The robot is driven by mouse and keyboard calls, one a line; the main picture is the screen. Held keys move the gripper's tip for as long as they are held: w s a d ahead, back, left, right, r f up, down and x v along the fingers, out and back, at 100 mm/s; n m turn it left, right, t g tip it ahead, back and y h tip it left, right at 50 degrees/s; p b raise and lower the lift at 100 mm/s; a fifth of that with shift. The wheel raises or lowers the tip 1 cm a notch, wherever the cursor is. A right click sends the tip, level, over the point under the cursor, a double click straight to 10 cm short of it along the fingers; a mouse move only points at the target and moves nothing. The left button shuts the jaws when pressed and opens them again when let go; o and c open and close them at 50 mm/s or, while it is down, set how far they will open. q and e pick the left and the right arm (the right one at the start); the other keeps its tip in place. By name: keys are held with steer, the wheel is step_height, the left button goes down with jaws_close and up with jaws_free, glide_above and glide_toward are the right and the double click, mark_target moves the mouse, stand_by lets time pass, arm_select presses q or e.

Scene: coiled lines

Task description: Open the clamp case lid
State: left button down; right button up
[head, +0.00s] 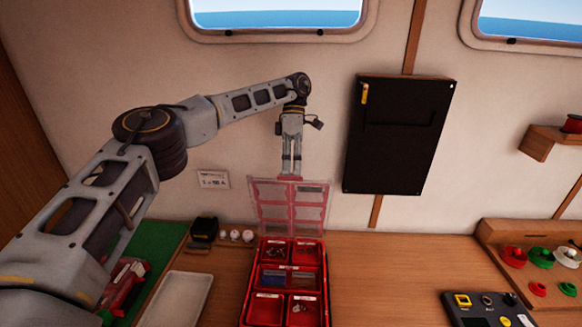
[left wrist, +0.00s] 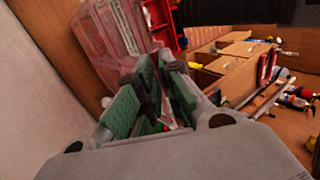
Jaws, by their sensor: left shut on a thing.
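The clamp case (head: 263,240) is a red compartment box on the wooden counter at the bottom middle of the head view. Its clear, red-framed lid (head: 290,213) stands up from the far edge, roughly upright, showing the open compartments. My left gripper (head: 291,172) points down at the lid's top edge and is shut on a red part there. In the left wrist view the green-padded fingers (left wrist: 155,100) fill the middle, with the lid (left wrist: 108,32) beyond them. The fingers partly hide the grip itself. My right gripper is not in view.
Left of the case lie a pale tray (head: 178,300), a green mat (head: 160,240) and a black item (head: 204,229). A black panel (head: 400,135) hangs on the wall right of the gripper. A control box (head: 487,310) sits front right. Counter right of the case is clear.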

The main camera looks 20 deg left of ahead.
arm_select(q)
steer(key=shift+w+a+f, duration=0.1)
steer(key=shift+f, duration=0.7)
steer(key=c, duration=1.8)
jaws_free()
steer(key=shift+o, duration=0.8)
steer(key=shift+w+f, duration=0.1)
steer(key=shift+w, duration=0.1)
steer(key=shift+w+a+f, duration=0.1)
steer(key=shift+w, duration=0.15)
steer(key=shift+s, duration=0.1)
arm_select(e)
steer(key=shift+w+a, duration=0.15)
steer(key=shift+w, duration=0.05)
arm_select(q)
steer(key=shift+s, duration=0.1)
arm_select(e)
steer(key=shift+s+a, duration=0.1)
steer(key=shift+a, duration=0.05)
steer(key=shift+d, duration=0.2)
